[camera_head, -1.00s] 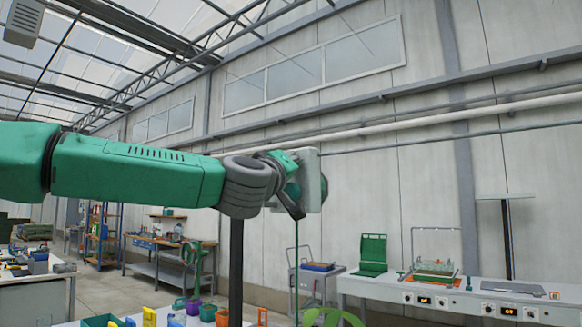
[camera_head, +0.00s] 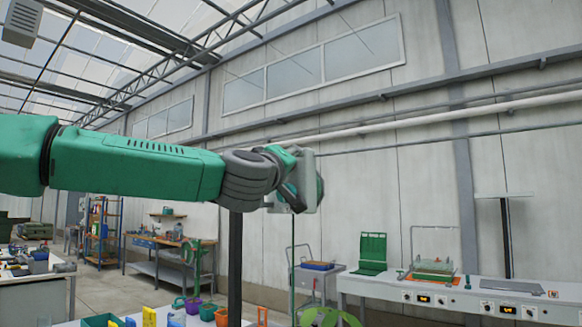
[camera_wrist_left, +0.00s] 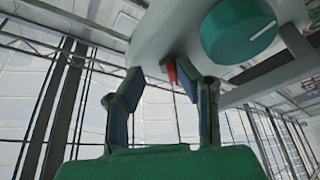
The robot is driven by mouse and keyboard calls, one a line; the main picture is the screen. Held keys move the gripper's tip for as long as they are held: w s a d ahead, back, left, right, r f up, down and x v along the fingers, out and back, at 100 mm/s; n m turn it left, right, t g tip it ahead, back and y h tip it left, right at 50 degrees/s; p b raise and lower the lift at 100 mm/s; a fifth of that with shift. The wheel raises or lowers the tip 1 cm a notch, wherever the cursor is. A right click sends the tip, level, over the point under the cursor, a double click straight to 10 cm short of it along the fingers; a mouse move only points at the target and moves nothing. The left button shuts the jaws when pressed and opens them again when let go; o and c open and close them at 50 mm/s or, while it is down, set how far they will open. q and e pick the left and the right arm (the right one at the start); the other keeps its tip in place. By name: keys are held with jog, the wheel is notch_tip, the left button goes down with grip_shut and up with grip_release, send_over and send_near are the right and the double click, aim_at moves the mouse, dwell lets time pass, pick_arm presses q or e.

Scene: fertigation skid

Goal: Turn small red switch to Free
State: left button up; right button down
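A small red switch (camera_wrist_left: 170,72) sticks out from the underside of a pale housing (camera_wrist_left: 165,30) in the left wrist view. A large round green knob (camera_wrist_left: 240,28) is on the same housing, to the right of it. My left gripper (camera_wrist_left: 160,92) is open, its two blue-padded fingers apart. The red switch lies close to the right fingertip; I cannot tell whether they touch. In the head view my left gripper (camera_head: 285,190) is at the grey box (camera_head: 308,180), and the switch is hidden there. My right gripper is not in view. The switch's label cannot be read.
A dark post (camera_head: 236,265) stands below my left wrist. A white bench (camera_head: 455,297) with panels and trays is at the lower right. Coloured pots (camera_head: 207,312) stand at the bottom.

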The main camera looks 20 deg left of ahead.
pick_arm(q)
jog(key=shift+w+f, duration=0.15)
jog(key=shift+f, duration=0.15)
jog(key=v, duration=1.2)
